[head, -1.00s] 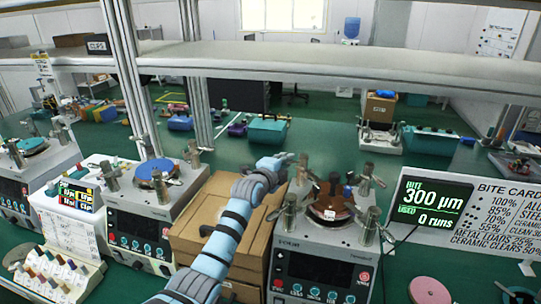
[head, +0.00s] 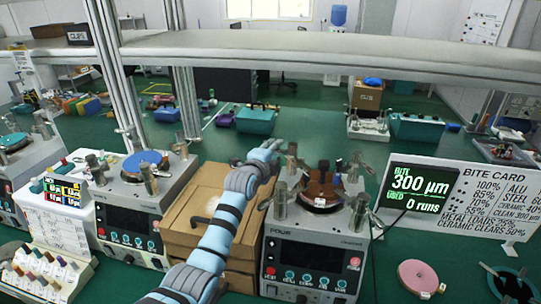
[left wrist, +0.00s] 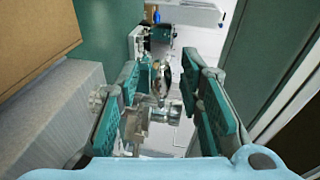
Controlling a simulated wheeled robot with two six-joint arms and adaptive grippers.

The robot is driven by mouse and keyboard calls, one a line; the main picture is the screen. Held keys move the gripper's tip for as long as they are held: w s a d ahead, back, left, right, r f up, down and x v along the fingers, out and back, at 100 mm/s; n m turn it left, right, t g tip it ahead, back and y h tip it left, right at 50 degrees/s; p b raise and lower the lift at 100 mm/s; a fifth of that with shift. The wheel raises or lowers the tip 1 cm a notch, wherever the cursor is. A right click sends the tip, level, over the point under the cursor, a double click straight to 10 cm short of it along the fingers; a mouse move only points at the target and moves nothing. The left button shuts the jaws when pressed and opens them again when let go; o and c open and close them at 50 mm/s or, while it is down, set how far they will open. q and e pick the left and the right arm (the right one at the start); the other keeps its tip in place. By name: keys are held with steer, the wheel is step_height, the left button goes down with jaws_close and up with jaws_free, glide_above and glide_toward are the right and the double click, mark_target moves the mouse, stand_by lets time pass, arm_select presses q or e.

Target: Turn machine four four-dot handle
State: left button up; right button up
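Machine four (head: 315,250), marked "FOUR", stands at front centre with a brown round plate (head: 321,190) on top. Several metal post handles stand around the plate, among them the front-left handle (head: 281,202), the back-left handle (head: 293,165) and the front-right handle (head: 360,208). I cannot read dots on any of them. My left gripper (head: 272,150) is beside the machine's back-left corner, above the cardboard boxes. In the left wrist view it (left wrist: 168,110) is open, with metal handle parts (left wrist: 160,105) showing between and beyond its fingers; I cannot tell whether they touch. My right gripper is out of view.
Cardboard boxes (head: 205,205) stand left of machine four, then another machine (head: 135,215) with a blue plate. A bite card sign (head: 460,200) and a pink disc (head: 418,277) are on the right. A shelf (head: 330,48) crosses above.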

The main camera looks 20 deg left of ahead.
arm_select(q)
steer(key=s+r, duration=0.2)
steer(key=s, duration=0.9)
steer(key=shift+s, duration=0.35)
steer(key=shift+c, duration=0.3)
